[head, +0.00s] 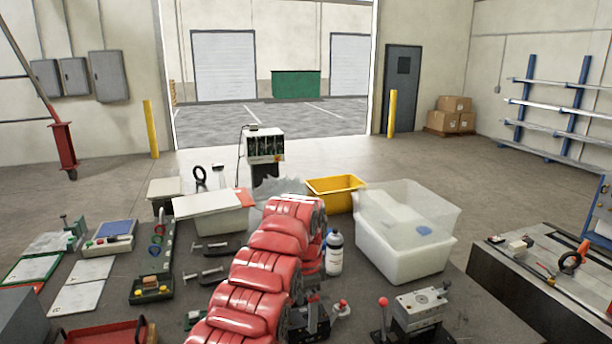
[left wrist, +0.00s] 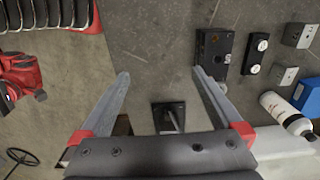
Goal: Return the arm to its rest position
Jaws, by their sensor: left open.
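My left arm in its red cover reaches up the middle of the head view, over the dark table. Its gripper is hard to make out there behind the arm's end. In the left wrist view my left gripper (left wrist: 161,73) has its two grey fingers wide apart, with nothing held between them. A dark block with a metal rod (left wrist: 168,117) shows below, seen between the fingers. My right gripper is in neither view.
A clear-topped white bin (head: 405,245), a yellow bin (head: 334,193) and a white bottle (head: 334,254) stand close to the right of my arm. A grey metal block (head: 420,307) is at the front. Clamps and trays (head: 100,333) crowd the left.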

